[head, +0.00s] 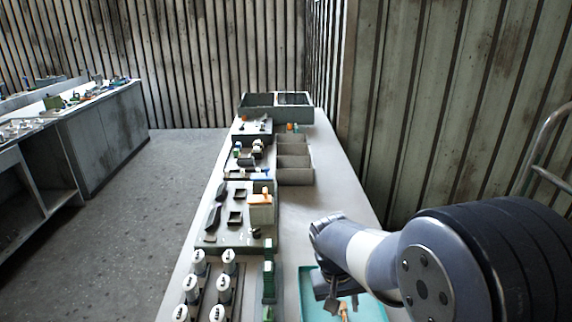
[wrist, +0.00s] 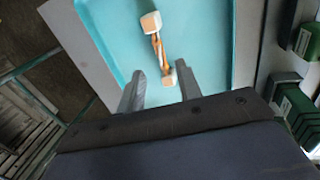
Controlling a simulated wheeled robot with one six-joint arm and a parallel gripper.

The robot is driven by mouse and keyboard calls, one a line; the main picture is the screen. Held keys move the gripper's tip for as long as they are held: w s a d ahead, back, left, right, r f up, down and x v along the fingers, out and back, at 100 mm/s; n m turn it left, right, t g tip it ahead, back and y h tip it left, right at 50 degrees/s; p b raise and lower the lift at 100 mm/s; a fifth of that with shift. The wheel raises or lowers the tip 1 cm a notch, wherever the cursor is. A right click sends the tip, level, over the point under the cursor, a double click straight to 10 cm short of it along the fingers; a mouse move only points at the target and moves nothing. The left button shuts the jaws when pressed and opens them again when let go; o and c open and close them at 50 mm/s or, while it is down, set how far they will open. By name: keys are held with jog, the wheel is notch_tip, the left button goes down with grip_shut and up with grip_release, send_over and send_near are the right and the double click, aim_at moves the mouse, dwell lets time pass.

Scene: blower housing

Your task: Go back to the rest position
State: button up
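My gripper (head: 332,298) is over the teal tray (head: 372,311) at the near right of the bench in the head view. In the wrist view my gripper (wrist: 161,74) has its two grey fingers spread wide apart. An orange-brown part with pale blocky ends (wrist: 157,47) lies in the teal tray (wrist: 105,24), ahead of and partly between the fingertips. Neither finger appears to touch it. How far it is below the fingers I cannot tell. In the head view, a small bit of this part (head: 344,311) shows below the gripper.
Left of the tray stand several white-capped cylinders (head: 191,288) and green blocks (head: 268,283). Farther along are dark fixtures (head: 237,218), grey bins (head: 295,176) and a large grey box (head: 258,113). A ribbed wall (head: 430,100) flanks the right. Open floor (head: 150,220) lies left.

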jog(key=x, duration=0.7)
jog(key=shift+f, duration=0.1)
jog(key=shift+d+v, duration=0.2)
jog(key=shift+v, duration=0.85)
jog(key=shift+d+v, duration=0.25)
jog(key=shift+v, duration=0.85)
